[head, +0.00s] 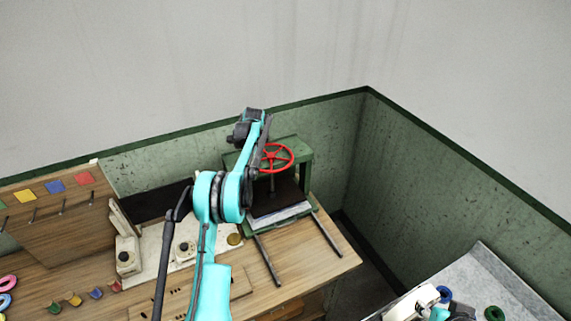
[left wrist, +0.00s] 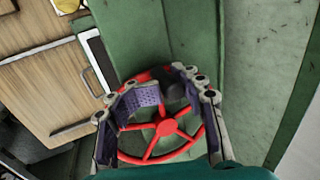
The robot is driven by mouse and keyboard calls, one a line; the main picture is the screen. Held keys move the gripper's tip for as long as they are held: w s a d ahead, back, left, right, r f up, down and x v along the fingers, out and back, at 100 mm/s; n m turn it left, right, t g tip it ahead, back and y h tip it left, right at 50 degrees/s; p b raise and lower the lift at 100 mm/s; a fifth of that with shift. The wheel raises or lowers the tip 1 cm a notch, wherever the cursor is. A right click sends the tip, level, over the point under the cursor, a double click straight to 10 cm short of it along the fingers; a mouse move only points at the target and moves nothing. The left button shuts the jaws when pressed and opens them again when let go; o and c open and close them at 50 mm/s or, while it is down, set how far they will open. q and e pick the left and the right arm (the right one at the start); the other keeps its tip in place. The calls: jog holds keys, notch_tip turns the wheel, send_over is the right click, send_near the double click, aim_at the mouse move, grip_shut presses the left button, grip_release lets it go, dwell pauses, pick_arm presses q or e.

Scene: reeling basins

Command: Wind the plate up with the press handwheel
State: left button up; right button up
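The red press handwheel (head: 277,157) has spokes and sits on top of the green press frame (head: 305,168). A dark screw (head: 271,184) runs down from it to a dark plate (head: 280,198) above a pale bed. In the left wrist view, the fingers of my left gripper (left wrist: 172,88) reach over one side of the handwheel rim (left wrist: 150,158). A dark knob-like piece shows between the fingertips. I cannot tell whether they are clamped on it. In the head view my left arm hides the fingers.
The wooden bench (head: 325,262) carries the press and a pale board with dark knobs. Coloured cards and rings lie at the left. Green walls meet behind the press. A grey table (head: 480,275) with small items stands at the lower right.

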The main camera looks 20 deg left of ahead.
aim_at(269, 169)
pick_arm(q)
jog(key=d+n, duration=0.2)
jog(key=s+d+n+p, duration=0.1)
jog(key=n, duration=0.2)
jog(key=s+d+n, duration=0.1)
jog(key=d+n, duration=0.1)
jog(key=n, duration=0.1)
jog(key=shift+s+d+r+p, duration=0.1)
jog(key=shift+s+d+p, duration=0.05)
jog(key=shift+d+p, duration=0.2)
jog(key=d+n+b, duration=0.1)
jog(key=d+n, duration=0.1)
jog(key=n, duration=0.1)
jog(key=d+n+b, duration=0.1)
jog(key=shift+w+d+n+b, duration=0.3)
jog(key=shift+d+n+b, duration=0.05)
jog(key=shift+n, duration=0.05)
jog(key=w+d+n, duration=0.1)
jog(key=n, duration=0.1)
jog(key=w+d+n, duration=0.1)
jog(key=n, duration=0.1)
jog(key=d+n, duration=0.1)
jog(key=shift+w+d+n+b, duration=0.3)
jog(key=shift+w+d+n, duration=0.1)
jog(key=shift+w+d+r+n, duration=0.1)
jog(key=shift+w+d+n, duration=0.3)
jog(key=shift+n, duration=0.3)
jog(key=shift+w+d+n, duration=0.15)
jog(key=shift+w+n, duration=0.35)
jog(key=shift+n, duration=0.2)
